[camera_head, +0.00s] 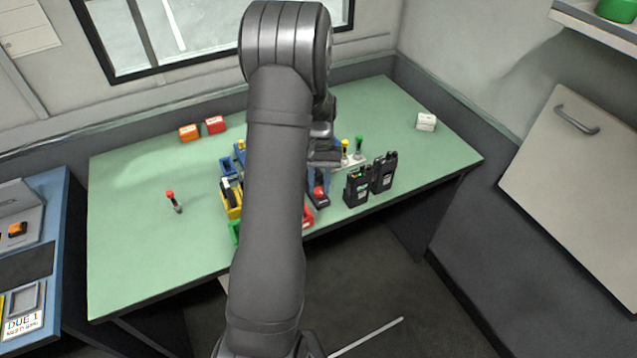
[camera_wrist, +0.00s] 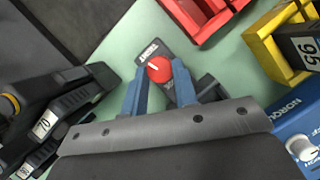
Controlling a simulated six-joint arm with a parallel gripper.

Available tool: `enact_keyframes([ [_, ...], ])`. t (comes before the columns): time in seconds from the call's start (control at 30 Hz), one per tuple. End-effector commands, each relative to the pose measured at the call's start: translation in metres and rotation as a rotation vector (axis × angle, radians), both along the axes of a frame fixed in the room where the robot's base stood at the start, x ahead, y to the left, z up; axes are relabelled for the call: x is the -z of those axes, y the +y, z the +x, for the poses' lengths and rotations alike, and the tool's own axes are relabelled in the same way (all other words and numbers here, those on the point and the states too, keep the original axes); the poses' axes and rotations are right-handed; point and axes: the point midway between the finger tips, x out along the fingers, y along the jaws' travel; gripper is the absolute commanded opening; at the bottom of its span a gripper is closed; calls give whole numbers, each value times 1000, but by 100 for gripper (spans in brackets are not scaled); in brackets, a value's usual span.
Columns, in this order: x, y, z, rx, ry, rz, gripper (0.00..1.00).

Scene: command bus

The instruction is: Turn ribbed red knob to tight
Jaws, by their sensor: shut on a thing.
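The red knob (camera_wrist: 159,69) sits on a dark grey body (camera_wrist: 150,47) on the green table, with a white label at one end, too small to read surely. A short pale mark shows on the knob's top. My gripper (camera_wrist: 160,74) has its two blue fingers on either side of the knob, shut on it. In the head view the red knob (camera_head: 319,190) shows on its dark body just below my gripper (camera_head: 322,166); my arm hides part of the area.
Black radios (camera_head: 357,187) stand close on the right. Red bins (camera_wrist: 205,14) and a yellow bin (camera_wrist: 262,45) are near the gripper, with a blue box (camera_wrist: 296,125) beside them. The table's left side is mostly clear.

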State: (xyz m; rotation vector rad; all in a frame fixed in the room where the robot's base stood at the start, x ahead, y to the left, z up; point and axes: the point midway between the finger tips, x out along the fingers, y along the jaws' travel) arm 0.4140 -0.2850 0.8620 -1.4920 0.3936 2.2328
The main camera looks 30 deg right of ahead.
Motion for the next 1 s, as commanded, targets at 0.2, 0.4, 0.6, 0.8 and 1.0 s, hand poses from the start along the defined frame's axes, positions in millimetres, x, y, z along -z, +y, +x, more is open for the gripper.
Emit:
enact_keyframes([
  [0.2,0,-2,-1,126,0,0,4],
  [0.4,0,-2,-1,191,0,0,4],
  [0.6,0,-2,-1,217,0,0,4],
  [0.8,0,-2,-1,220,0,0,4],
  [1.0,0,-2,-2,220,0,0,32],
])
